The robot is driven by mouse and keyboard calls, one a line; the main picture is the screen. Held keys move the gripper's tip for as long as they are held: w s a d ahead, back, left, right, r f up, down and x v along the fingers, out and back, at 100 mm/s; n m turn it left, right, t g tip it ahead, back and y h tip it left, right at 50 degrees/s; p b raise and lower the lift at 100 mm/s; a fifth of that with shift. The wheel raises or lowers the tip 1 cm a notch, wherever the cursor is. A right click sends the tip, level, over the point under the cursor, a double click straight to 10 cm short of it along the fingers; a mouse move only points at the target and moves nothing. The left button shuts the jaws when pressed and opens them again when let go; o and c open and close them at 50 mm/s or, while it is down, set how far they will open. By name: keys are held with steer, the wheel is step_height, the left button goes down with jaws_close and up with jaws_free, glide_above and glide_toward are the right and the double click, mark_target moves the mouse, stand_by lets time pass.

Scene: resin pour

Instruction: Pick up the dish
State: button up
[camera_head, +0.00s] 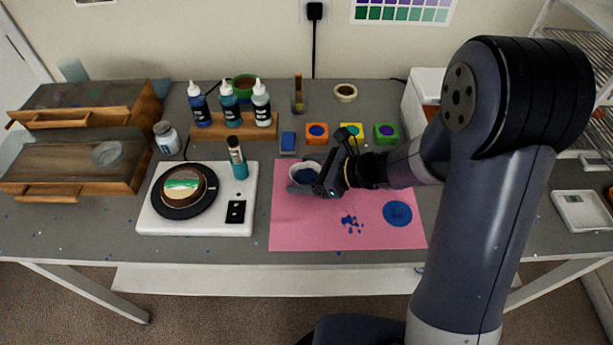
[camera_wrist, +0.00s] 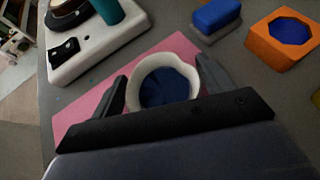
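The dish is a small round white bowl with dark blue contents. In the head view the dish (camera_head: 296,166) is at the upper left of the pink mat (camera_head: 300,232), partly hidden by my gripper (camera_head: 318,181). In the wrist view the dish (camera_wrist: 150,65) sits between the two dark fingers of my gripper (camera_wrist: 161,68). The fingers stand wide apart, one on each side of the dish, with a narrow gap at the tips. I cannot tell whether either finger touches it. The dish looks upright on the mat.

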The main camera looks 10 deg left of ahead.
steer(key=c, duration=0.7)
steer(key=shift+o, duration=0.2)
